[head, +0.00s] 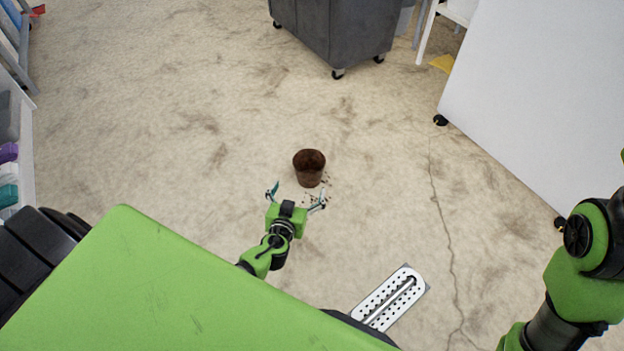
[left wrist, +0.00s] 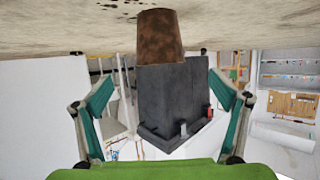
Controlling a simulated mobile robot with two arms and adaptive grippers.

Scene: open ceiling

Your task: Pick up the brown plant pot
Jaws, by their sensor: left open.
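The brown plant pot (head: 309,170) stands upright on the floor near the middle of the head view, with dark crumbs of soil beside it. In the left wrist view, which looks upside down, the pot (left wrist: 160,38) shows at the top centre, ahead of the fingers. My left gripper (head: 296,192) is open and empty just short of the pot, its two fingers spread wide. It also shows in the left wrist view (left wrist: 161,105), with a teal-lined finger on each side. Part of my right arm shows at the right edge of the head view; its gripper is out of view.
A dark grey wheeled bin (head: 335,30) stands at the back. A white wheeled panel (head: 545,95) stands at the right. A shelf with coloured items (head: 8,170) lines the left edge. A perforated metal plate (head: 392,298) lies on the floor.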

